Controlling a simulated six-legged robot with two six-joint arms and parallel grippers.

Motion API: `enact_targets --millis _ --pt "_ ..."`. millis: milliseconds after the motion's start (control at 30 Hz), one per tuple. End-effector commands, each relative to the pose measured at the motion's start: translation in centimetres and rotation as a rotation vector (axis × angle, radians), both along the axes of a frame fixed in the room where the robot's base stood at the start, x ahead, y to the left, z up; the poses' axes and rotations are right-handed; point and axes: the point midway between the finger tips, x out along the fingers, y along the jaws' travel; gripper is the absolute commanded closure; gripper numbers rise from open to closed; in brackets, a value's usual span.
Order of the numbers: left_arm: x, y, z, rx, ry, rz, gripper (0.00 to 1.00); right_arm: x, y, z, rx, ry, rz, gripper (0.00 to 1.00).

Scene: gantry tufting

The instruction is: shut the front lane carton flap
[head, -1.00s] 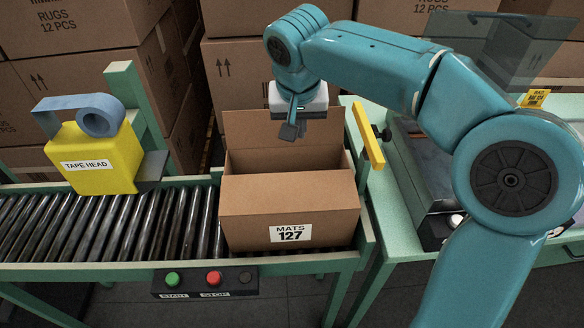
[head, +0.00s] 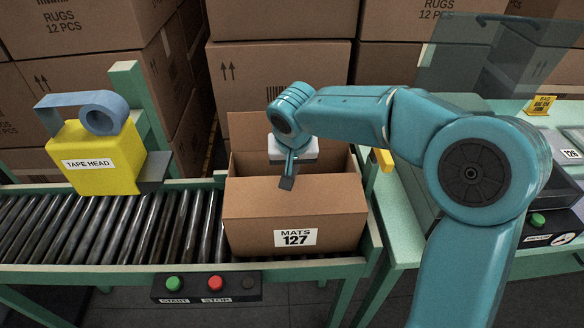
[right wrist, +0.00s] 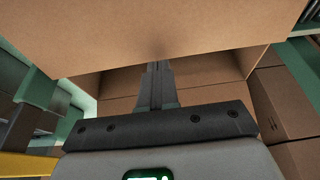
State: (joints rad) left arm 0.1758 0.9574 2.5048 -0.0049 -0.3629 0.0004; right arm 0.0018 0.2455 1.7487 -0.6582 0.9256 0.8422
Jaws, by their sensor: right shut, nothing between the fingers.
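The carton marked MATS 127 (head: 250,238) sits on the conveyor at its right end. Its front flap (head: 335,195) slopes over the front of the opening, and the far flap (head: 246,132) stands up. Part of the opening shows between them. My right gripper (head: 287,183) is shut and empty, with its fingers pointing down at the front flap's inner edge. In the right wrist view its fingers (right wrist: 157,68) reach the edge of a large brown panel, apparently the front flap (right wrist: 150,30); I cannot tell whether they touch it. My left gripper is not in view.
A yellow tape head (head: 92,160) stands left over the rollers (head: 110,225). A yellow bar (head: 383,160) lies just right of the carton, partly behind my arm. Stacked cartons (head: 280,75) fill the back.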

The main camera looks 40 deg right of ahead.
Motion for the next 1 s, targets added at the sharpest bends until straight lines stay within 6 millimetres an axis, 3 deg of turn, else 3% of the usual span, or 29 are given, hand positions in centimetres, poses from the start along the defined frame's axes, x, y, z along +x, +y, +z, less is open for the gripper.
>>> enact_targets --millis 133,500,800,1000 --pt "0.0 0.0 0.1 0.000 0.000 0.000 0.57 0.1 -0.1 -0.9 0.001 0.000 -0.002 1.00" --pt "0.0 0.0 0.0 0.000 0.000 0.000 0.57 0.2 -0.1 -1.2 0.000 0.000 -0.001 1.00" --pt "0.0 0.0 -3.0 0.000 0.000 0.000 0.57 0.7 -0.4 -3.1 0.000 0.000 -0.001 1.00" --pt "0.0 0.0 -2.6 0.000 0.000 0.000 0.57 0.7 -0.4 -2.8 0.002 0.003 0.000 1.00"
